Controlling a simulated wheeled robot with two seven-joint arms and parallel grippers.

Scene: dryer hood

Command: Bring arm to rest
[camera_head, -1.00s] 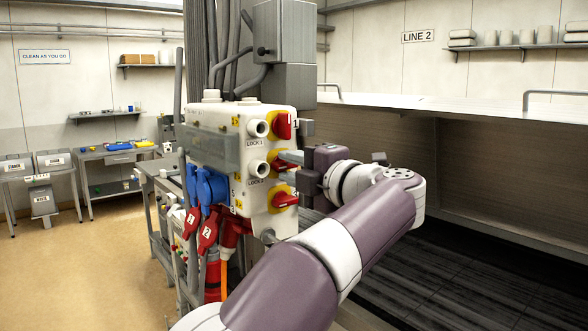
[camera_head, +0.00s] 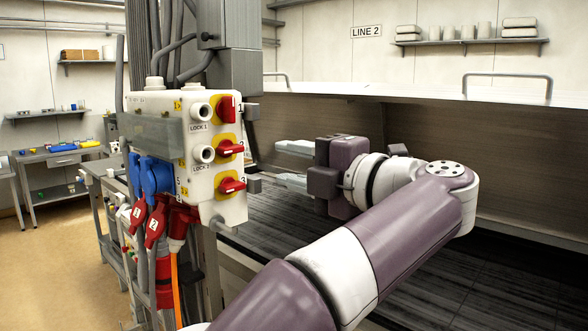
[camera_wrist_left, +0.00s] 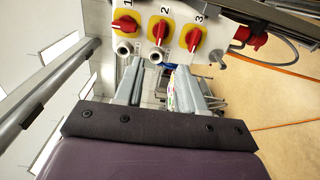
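My left gripper (camera_head: 282,163) is in front of the dark hood opening, to the right of the white switch box (camera_head: 217,205). Its two pale fingers are apart with nothing between them, clear of the box. The box carries red rotary switches on yellow plates: switch 1 (camera_head: 227,109), switch 2 (camera_head: 230,148) and switch 3 (camera_head: 231,185). Switch 1's handle looks upright; the handles of 2 and 3 look roughly level. In the left wrist view the open fingers (camera_wrist_left: 158,66) point toward the box, with switch 2 (camera_wrist_left: 161,30) beyond them. My right gripper is not in view.
Red plugs (camera_head: 156,225) and blue sockets (camera_head: 157,175) hang at the box's lower left. Grey conduits and a column rise behind it. A metal worktop (camera_head: 400,97) with a rail runs above the hood opening. Open floor (camera_head: 60,270) lies at the left.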

